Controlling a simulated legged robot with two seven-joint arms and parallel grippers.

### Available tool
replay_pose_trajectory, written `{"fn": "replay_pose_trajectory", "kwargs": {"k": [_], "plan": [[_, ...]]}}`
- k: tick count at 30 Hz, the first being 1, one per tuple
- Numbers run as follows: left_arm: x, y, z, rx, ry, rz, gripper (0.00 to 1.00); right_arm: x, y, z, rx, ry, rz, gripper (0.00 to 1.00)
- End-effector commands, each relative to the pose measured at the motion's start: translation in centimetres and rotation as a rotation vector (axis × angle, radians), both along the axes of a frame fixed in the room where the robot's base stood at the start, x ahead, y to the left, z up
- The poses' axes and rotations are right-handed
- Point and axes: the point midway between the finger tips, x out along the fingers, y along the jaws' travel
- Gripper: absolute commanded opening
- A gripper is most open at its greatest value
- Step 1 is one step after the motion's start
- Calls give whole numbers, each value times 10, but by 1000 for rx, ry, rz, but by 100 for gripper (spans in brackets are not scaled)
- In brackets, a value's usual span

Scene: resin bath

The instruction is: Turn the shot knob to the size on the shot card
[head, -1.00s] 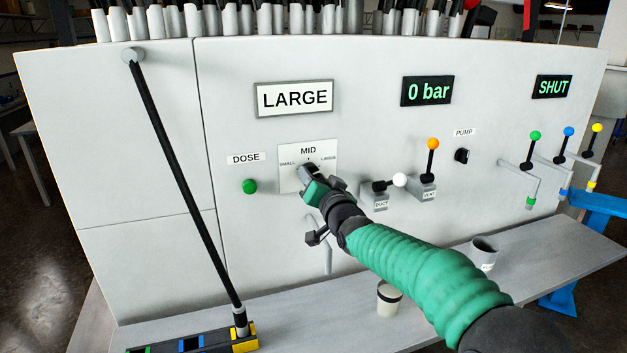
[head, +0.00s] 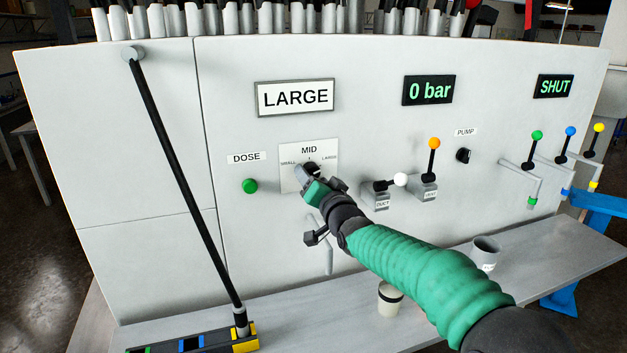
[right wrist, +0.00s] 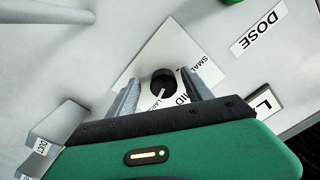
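The shot card (head: 295,97) on the panel reads LARGE. Below it, the shot knob (right wrist: 163,82) is black, on a white plate (head: 289,155) marked SMALL, MID and LARGE. In the right wrist view its white pointer line is directed at the LARGE mark. My right gripper (right wrist: 163,88) is open, with one finger on each side of the knob and a visible gap at each. In the head view my right gripper (head: 311,178) covers part of the knob and plate. My left gripper is not in view.
A green DOSE button (head: 250,186) is left of the plate. The DUCT lever (head: 400,180) and orange-topped VENT lever (head: 434,144) are close on the right. A black pole (head: 180,175) leans at left. Cups (head: 390,299) stand on the shelf under my arm.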

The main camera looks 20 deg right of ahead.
Motion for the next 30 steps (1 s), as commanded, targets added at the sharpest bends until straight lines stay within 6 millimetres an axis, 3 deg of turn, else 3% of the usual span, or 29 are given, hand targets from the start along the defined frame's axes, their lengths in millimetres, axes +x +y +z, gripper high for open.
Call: {"fn": "replay_pose_trajectory", "kwargs": {"k": [8, 11, 21, 25, 30], "plan": [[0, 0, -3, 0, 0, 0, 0, -9, -1, 3, -1, -6, -2, 59], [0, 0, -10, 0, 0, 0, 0, -28, -2, 1, -3, -6, -3, 59], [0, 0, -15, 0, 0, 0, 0, -126, -5, 3, -6, -3, -2, 59], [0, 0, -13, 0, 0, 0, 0, -152, -5, 2, -3, -2, -1, 59], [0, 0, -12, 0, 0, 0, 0, -166, -6, 0, 0, 1, -1, 59]]}}
